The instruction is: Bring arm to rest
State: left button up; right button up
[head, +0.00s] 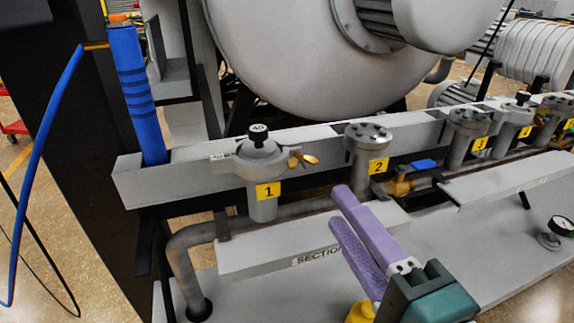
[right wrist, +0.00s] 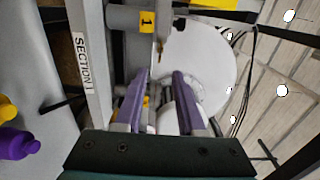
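My right gripper (head: 339,205) has two purple fingers. They point up and away, in front of the grey plate marked SECTION (head: 270,250), with valve 2 (head: 369,145) beyond them. In the right wrist view the fingers (right wrist: 160,74) stand apart with nothing held between them. Valve 1 (head: 262,160), with a black knob on top and a brass fitting, lies to the left of the fingers in the head view. The fingers appear clear of the valves, but the exact distance is hard to tell. My left gripper shows in neither view.
A grey rail (head: 140,188) carries a row of numbered valves. Behind it is a large round furnace body (head: 290,60). A blue upright hose (head: 135,95) stands at the left. A gauge (head: 560,228) sits at the right. A purple-and-yellow object (right wrist: 14,144) shows in the wrist view.

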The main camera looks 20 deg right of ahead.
jog(key=s+a+r+n+g+y+p, duration=0.5)
jog(key=a+n+g+y+p, duration=0.25)
jog(key=n, duration=0.75)
jog(key=s+d+r+n+g+h+p, duration=0.2)
jog(key=s+d+n+g+h+p, duration=0.25)
jog(key=s+d+g+h, duration=0.5)
notch_tip(320, 180, up, 37)
jog(key=d+t+y+p, duration=0.1)
jog(key=d+t+p, duration=0.1)
jog(key=p, duration=3.6)
jog(key=shift+s+d+t+y, duration=0.3)
jog(key=shift+s+d, duration=0.1)
jog(key=shift+s, duration=0.05)
